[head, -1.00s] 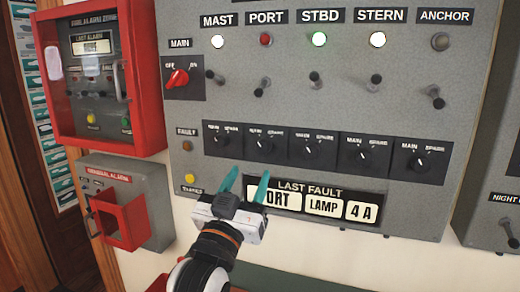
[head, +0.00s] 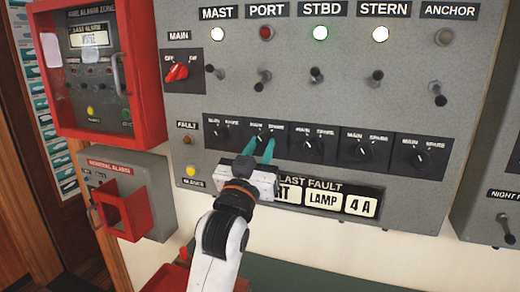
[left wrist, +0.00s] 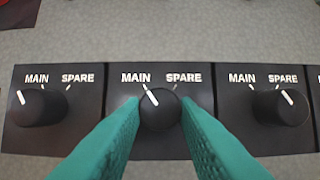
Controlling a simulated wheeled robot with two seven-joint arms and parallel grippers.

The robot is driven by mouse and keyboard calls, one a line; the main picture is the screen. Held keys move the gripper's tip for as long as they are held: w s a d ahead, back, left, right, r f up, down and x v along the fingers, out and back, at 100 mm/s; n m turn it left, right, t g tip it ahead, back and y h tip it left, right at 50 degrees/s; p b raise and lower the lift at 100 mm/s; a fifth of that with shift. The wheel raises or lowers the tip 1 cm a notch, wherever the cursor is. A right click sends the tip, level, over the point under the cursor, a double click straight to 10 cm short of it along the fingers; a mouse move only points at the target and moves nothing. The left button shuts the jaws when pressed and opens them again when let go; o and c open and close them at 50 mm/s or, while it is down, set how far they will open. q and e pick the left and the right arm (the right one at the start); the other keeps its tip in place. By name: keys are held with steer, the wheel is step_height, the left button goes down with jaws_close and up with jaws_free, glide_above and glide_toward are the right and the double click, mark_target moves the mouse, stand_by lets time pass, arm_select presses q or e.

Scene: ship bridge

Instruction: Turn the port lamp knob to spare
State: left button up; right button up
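The port lamp knob is a black rotary knob with a white pointer line, below the PORT lamp (head: 265,33). In the left wrist view the port lamp knob (left wrist: 160,112) sits in the middle, its pointer up-left toward MAIN, with SPARE up-right. My left gripper (head: 262,149) reaches it from below. Its two teal fingers (left wrist: 160,106) lie at the left and right sides of the knob, with no clear gap between them and it. In the head view the fingers partly hide the knob. My right gripper is not in view.
Similar knobs flank it: the mast knob (left wrist: 38,107) on the left and the starboard knob (left wrist: 294,107) on the right. Toggle switches (head: 265,77) stand above. The fault display (head: 323,199) is below, partly hidden by my gripper. Red alarm boxes (head: 126,214) are at left.

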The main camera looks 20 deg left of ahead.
arm_select(q)
steer(key=shift+c, duration=0.9)
steer(key=shift+m, duration=0.3)
steer(key=m+h+p, duration=0.1)
steer(key=m, duration=0.1)
steer(key=m+h+p, duration=0.1)
steer(key=m+p, duration=0.1)
steer(key=m+h+p, duration=0.1)
steer(key=m, duration=0.2)
steer(key=shift+a+r+g+h+p, duration=0.25)
steer(key=shift+a+g+h+p, duration=0.05)
steer(key=shift+g+h, duration=0.1)
steer(key=m+g+h+p, duration=0.1)
steer(key=m+p, duration=0.1)
steer(key=m+h+p, duration=0.1)
steer(key=m+p, duration=0.1)
steer(key=m, duration=0.1)
steer(key=m+g+p, duration=0.1)
steer(key=m+p, duration=0.1)
steer(key=m, duration=0.1)
steer(key=shift+a+r+g+h, duration=0.2)
steer(key=shift+r+g+h, duration=0.1)
steer(key=shift+h, duration=0.1)
steer(key=shift+f+m+g+p, duration=0.15)
steer(key=shift+m+g+p, duration=0.45)
steer(key=shift+m+p, duration=0.9)
steer(key=o, duration=1)
steer(key=shift+w, duration=0.1)
